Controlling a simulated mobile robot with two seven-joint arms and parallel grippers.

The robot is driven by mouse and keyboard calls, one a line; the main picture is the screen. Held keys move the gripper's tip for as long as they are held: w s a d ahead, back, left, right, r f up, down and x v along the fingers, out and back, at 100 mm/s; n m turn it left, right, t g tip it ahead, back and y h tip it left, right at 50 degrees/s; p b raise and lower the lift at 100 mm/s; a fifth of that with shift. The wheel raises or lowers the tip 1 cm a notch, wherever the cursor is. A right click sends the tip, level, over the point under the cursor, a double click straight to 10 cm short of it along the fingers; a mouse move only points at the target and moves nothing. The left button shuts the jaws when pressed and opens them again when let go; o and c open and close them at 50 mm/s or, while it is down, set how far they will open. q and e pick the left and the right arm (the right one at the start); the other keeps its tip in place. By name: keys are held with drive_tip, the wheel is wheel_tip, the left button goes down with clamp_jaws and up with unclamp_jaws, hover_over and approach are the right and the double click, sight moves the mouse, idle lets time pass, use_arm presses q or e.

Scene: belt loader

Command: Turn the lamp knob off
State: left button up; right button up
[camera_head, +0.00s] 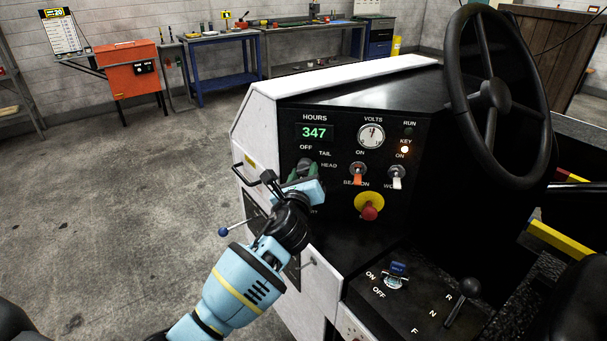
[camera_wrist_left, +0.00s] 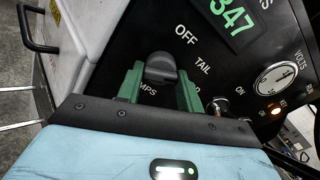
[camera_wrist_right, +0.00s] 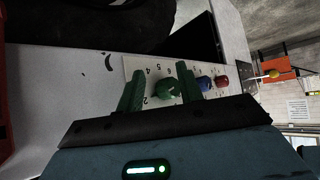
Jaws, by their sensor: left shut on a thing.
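The dark lamp knob (camera_wrist_left: 160,67) sits on the black panel between the two green fingers of my left gripper (camera_head: 303,172) in the left wrist view. OFF, TAIL and part of the lamps label show around it. My left gripper is shut on the knob, with a finger on each side. In the head view the knob is mostly hidden by the gripper, and its exact pointing is hard to tell. My right gripper (camera_wrist_right: 157,82) shows only in its wrist view. Its fingers are apart, with a green knob (camera_wrist_right: 167,92) of a numbered panel seen between them.
The black panel also carries the hours display (camera_head: 315,132), volts gauge (camera_head: 371,135), beacon switch (camera_head: 358,173), work switch (camera_head: 397,175) and red stop button (camera_head: 370,212). A steering wheel (camera_head: 493,95) stands at right. A blue-balled lever (camera_head: 224,231) sticks out at left.

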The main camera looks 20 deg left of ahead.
use_arm(q)
drive_tip(key=n, duration=1.2)
drive_tip(key=shift+r+n, duration=0.1)
drive_tip(key=shift+n, duration=0.3)
idle(0.3)
drive_tip(key=o, duration=1)
drive_tip(key=shift+s+d, duration=0.1)
drive_tip(key=shift+s, duration=0.05)
drive_tip(key=s, duration=0.5)
drive_tip(key=s+d, duration=0.1)
drive_tip(key=s, duration=0.1)
drive_tip(key=shift+s, duration=0.25)
